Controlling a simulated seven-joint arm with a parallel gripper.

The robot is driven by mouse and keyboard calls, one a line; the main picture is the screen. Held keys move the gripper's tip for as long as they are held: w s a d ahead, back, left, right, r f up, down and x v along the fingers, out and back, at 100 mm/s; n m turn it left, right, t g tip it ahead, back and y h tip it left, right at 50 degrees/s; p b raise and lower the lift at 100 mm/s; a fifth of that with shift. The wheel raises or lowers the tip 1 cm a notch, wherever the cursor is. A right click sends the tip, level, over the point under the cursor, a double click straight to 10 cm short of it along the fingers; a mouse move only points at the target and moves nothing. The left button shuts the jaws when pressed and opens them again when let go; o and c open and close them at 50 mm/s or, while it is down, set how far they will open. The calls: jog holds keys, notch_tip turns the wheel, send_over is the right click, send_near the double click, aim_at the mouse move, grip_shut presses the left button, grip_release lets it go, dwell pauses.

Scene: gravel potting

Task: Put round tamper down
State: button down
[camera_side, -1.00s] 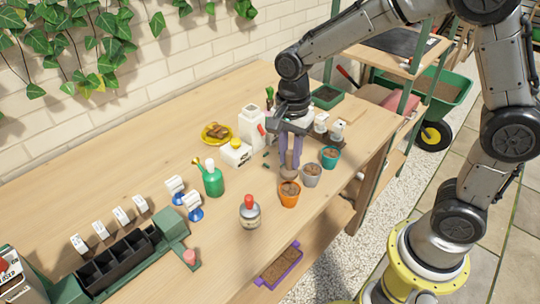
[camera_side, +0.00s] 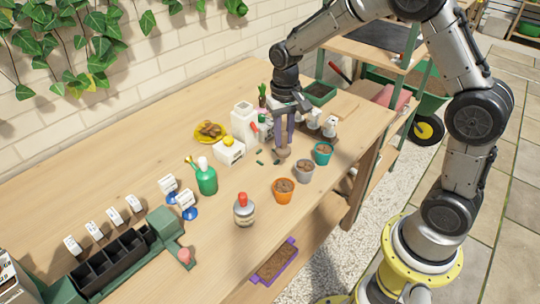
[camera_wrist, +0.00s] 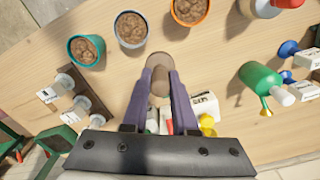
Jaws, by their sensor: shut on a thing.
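The round tamper (camera_side: 283,153) is a brown wooden piece with a round foot and a short handle. My gripper (camera_side: 284,138) points down and is shut on its handle, foot downward. In the wrist view the tamper (camera_wrist: 160,60) shows between the purple-grey fingers of my gripper (camera_wrist: 160,74). It is over bare table behind the orange pot (camera_side: 283,191) and grey pot (camera_side: 304,171), left of the teal pot (camera_side: 322,153). The foot is low, at or just above the wood; I cannot tell if it touches. The pots also show in the wrist view: teal (camera_wrist: 86,50), grey (camera_wrist: 131,30), orange (camera_wrist: 190,10).
A wooden rack (camera_wrist: 88,95) stands close by.

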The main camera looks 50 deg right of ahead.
jog(key=w+d+f+n, duration=0.3)
jog(key=d+n, duration=0.1)
jog(key=n, duration=0.1)
jog(key=shift+d, duration=0.35)
jog(key=shift+s, duration=0.1)
dwell(0.3)
jog(key=w+a+r+n, duration=0.1)
jog(key=w+a+r, duration=0.25)
jog(key=a, duration=0.35)
jog(key=w+a+r+n, duration=0.1)
jog(key=w+a+r, duration=0.1)
jog(key=a+r, duration=0.35)
jog(key=shift+w+a+f, duration=0.6)
jog(key=shift+w+f, duration=1.35)
jog(key=shift+w, duration=0.35)
jog(key=shift+w+a+f, duration=0.6)
jog(key=shift+w+f, duration=1.35)
jog(key=shift+w, duration=0.35)
jog(key=shift+w+a+f, duration=0.6)
jog(key=shift+w+f, duration=1.35)
jog(key=shift+w, duration=0.35)
jog(key=shift+f, duration=1.25)
